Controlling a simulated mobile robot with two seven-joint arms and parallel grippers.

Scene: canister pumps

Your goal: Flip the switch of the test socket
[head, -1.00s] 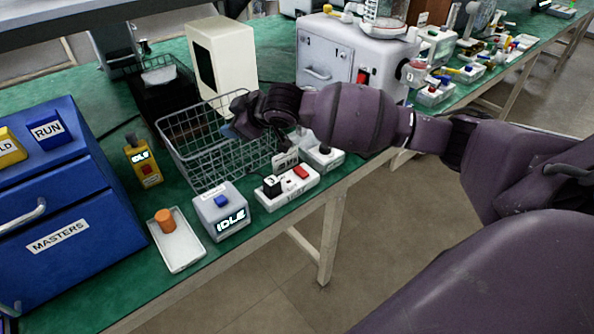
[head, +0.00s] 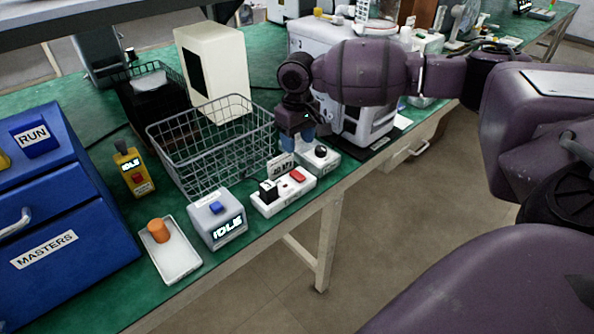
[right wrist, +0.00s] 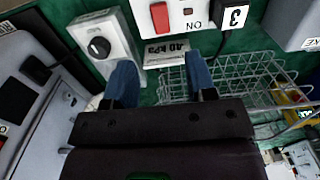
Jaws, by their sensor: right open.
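The test socket (head: 275,203) is a white strip near the table's front edge. It has a red rocker switch (head: 297,176) and a black plug (head: 268,190) in it. In the right wrist view the red switch (right wrist: 160,18) shows at the top, beside the word ON and the plug marked 3 (right wrist: 233,16). My right gripper (head: 297,138) points down behind the socket, open and empty. Its two blue fingers (right wrist: 163,78) are apart from each other and from the switch. My left gripper is not in view.
A small kPa sign (head: 281,166) stands just behind the socket. A white box with a black knob (head: 319,157) sits close to its right. A wire basket (head: 213,150) is behind, and a grey IDLE box (head: 217,222) is to the left.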

